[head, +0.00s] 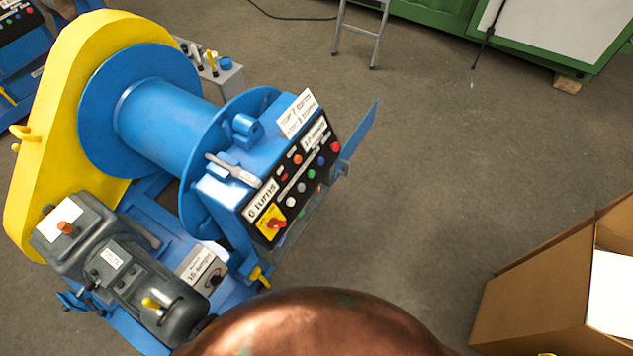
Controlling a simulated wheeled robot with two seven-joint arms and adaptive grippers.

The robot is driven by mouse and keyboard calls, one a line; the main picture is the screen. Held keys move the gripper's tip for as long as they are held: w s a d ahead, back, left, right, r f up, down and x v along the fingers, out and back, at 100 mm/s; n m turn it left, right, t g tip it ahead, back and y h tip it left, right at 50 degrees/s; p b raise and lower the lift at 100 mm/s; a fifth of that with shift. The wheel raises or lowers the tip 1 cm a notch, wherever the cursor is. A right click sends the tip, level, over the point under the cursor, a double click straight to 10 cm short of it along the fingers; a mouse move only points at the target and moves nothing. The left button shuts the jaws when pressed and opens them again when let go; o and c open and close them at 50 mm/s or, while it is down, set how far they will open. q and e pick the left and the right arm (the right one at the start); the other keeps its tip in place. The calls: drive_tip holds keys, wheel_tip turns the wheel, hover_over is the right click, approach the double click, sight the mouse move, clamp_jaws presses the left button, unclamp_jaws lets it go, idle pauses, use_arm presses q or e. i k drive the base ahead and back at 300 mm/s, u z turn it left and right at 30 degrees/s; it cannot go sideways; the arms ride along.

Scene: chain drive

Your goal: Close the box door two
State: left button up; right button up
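A blue control box (237,188) with a black button panel (295,175) stands on the blue winch machine. A flat blue panel (360,130) sticks out from the box's right side, away from its front. It looks like a door standing open, seen at a steep angle. I see no label that marks it as door two. Part of its lower end is hidden near the box edge. Neither of my grippers is in view.
The machine has a blue drum (165,122), a yellow chain guard (60,110) and a grey motor (130,275). An open cardboard box (535,305) stands at the lower right. A metal ladder (358,30) stands at the back. The floor right of the control box is clear.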

sight(355, 140)
drive_tip(key=u, duration=0.25)
drive_tip(key=k, duration=0.3)
drive_tip(key=z, duration=0.7)
drive_tip(key=i, duration=0.75)
drive_tip(key=u, duration=0.6)
drive_tip(key=i, duration=0.55)
drive_tip(key=u, duration=0.5)
